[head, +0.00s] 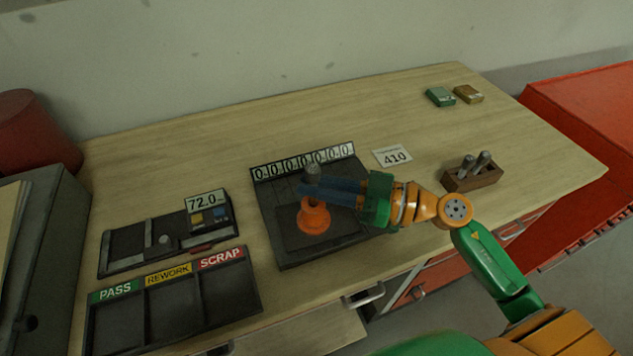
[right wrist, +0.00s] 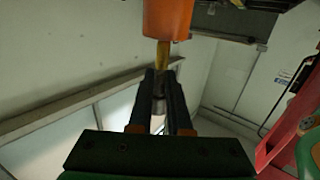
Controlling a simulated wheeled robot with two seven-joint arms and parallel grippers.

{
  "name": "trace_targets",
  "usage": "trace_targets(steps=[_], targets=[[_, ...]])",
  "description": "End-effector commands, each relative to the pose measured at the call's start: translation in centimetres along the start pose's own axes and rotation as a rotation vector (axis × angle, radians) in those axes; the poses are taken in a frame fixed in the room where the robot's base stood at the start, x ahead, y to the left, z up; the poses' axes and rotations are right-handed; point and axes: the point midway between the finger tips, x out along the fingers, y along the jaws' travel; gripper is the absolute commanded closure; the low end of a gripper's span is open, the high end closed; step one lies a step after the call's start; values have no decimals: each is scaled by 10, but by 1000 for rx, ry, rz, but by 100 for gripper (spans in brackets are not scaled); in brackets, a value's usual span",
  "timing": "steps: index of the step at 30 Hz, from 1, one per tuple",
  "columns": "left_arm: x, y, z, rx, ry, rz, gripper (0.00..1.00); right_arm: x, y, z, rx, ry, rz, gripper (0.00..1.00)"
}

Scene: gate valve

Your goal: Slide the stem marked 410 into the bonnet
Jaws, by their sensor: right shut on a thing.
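The orange bonnet (head: 314,219) stands upright on the dark fixture plate (head: 267,205) in the head view. My right gripper (head: 306,187) is shut on a stem (head: 313,171), whose grey end sticks up above the blue fingers, over the bonnet. In the right wrist view my right gripper (right wrist: 163,78) grips the stem (right wrist: 162,55), and a yellowish length of it meets the orange bonnet (right wrist: 168,18). How deep it sits inside is hidden. No mark is readable on the stem. A card reading 410 (head: 393,156) lies right of the plate. My left gripper is not in view.
A wooden rack (head: 472,177) with two grey-topped stems stands at the right. A PASS/REWORK/SCRAP tray (head: 172,305) and a gauge unit reading 72.0 (head: 160,239) lie at the left. Two small boxes, green (head: 440,96) and tan (head: 468,94), lie at the back. The table's back middle is free.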

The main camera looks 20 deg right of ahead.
Motion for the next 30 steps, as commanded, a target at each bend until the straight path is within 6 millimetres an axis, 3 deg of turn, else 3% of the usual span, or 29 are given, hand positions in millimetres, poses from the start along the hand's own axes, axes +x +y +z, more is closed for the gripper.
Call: trace_targets(steps=[30], targets=[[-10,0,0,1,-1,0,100,0,0,0,0,1,0,100]])
